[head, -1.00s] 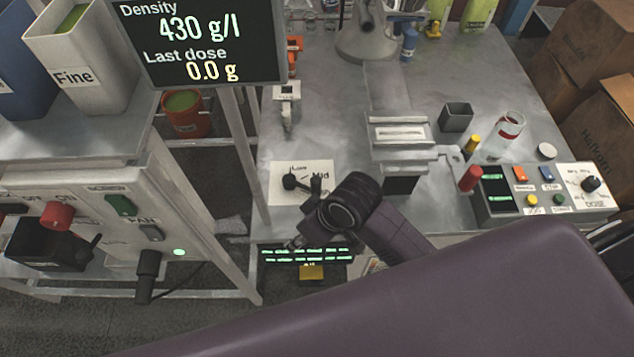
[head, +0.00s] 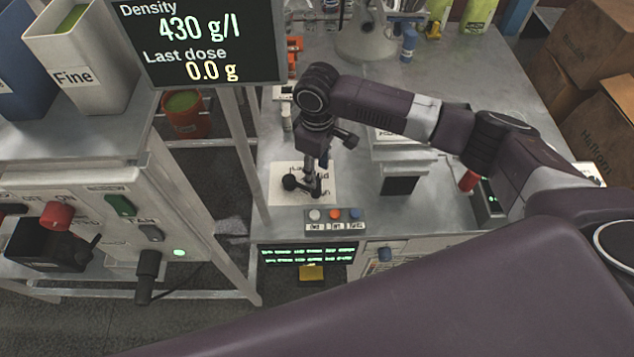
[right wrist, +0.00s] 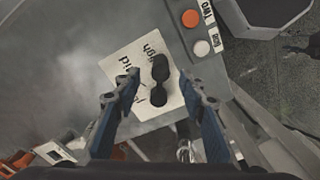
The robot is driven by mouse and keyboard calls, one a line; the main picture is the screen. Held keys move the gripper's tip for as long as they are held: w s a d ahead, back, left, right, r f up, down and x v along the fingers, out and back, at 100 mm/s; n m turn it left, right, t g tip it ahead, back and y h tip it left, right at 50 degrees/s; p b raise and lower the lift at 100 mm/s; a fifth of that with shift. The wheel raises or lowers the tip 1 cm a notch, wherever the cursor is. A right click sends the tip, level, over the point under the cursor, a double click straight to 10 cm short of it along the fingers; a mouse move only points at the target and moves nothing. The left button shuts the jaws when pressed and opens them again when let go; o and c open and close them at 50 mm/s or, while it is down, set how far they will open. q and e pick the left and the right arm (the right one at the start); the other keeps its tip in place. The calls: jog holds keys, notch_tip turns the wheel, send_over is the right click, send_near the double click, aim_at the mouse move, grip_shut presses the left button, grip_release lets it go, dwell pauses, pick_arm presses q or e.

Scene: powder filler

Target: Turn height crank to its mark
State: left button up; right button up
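The height crank (head: 290,183) is a small black handle on a white plate (head: 283,198) near the left front of the bench. In the right wrist view the crank (right wrist: 160,73) shows as two dark round lobes, and "High" and "Mid" are lettered on the plate (right wrist: 128,62). My right gripper (head: 317,180) points down at the crank and partly hides the plate. In the right wrist view its blue fingers (right wrist: 160,91) are open, one on each side of the crank, with gaps between; contact is not visible. My left gripper is not in view.
A button strip (head: 335,226) and a green-lit display (head: 307,254) lie just in front of the plate. A frame post (head: 247,150) and the density screen (head: 200,42) stand to the left. Boxes (head: 606,120) are at the far right.

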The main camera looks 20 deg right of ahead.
notch_tip(320, 180, down, 7)
jog(key=shift+r, duration=0.2)
grip_shut()
dwell(0.3)
